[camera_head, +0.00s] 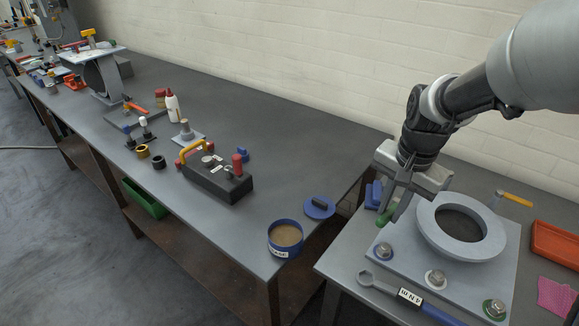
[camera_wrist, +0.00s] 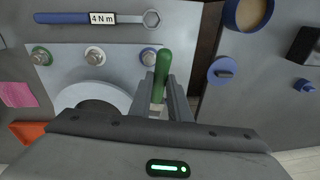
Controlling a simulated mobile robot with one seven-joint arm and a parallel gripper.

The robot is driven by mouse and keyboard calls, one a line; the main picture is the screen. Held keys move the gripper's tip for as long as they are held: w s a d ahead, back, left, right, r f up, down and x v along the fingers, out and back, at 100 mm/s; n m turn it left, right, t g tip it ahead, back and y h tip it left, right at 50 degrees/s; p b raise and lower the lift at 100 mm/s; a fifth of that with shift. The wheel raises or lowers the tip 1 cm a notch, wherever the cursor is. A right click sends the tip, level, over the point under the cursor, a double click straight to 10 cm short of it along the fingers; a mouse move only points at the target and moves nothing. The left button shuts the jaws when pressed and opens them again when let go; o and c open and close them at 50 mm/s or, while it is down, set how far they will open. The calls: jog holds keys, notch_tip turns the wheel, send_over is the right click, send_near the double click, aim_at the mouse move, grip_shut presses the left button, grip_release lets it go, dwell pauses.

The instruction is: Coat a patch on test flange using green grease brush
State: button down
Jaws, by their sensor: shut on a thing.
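My gripper (camera_head: 392,208) is shut on the green grease brush (camera_head: 383,218), beside the left edge of the test flange. In the wrist view, the brush's green handle (camera_wrist: 162,68) stands out between the two fingers (camera_wrist: 163,98); its bristles are hidden. The test flange (camera_head: 428,237) is a thick grey ring on a square plate at the right; part of it shows in the wrist view (camera_wrist: 113,92). I cannot tell whether the brush touches the ring or plate. No grease patch is clear on the ring.
An open blue tin (camera_head: 285,250) of tan paste stands on the long bench, its lid (camera_head: 313,211) beside it. Bolts (camera_head: 436,278) line the plate's front. A blue-handled wrench (camera_head: 432,309), orange tray (camera_head: 556,243) and pink cloth (camera_head: 556,297) lie nearby. A gap separates the tables.

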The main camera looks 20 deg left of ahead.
jog(key=s+a+r+m+y, duration=0.2)
jog(key=s+a+m, duration=0.1)
jog(key=a, duration=0.5)
jog(key=s+a+r+m+g+y, duration=0.1)
jog(key=s+a+r+m+y, duration=0.15)
jog(key=a, duration=0.65)
jog(key=s+a+r+m+y, duration=0.1)
jog(key=s+a+m+y, duration=0.25)
jog(key=a, duration=0.45)
jog(key=shift+h, duration=0.5)
jog(key=f+b, duration=0.2)
jog(key=f, duration=0.1)
jog(key=f+b, duration=0.2)
jog(key=b, duration=0.1)
jog(key=shift+s+f, duration=0.2)
jog(key=shift+f, duration=0.2)
jog(key=shift+f+b, duration=0.3)
jog(key=shift+f, duration=0.25)
notch_tip(320, 180, up, 7)
jog(key=p, duration=0.6)
jog(key=shift+p, duration=0.35)
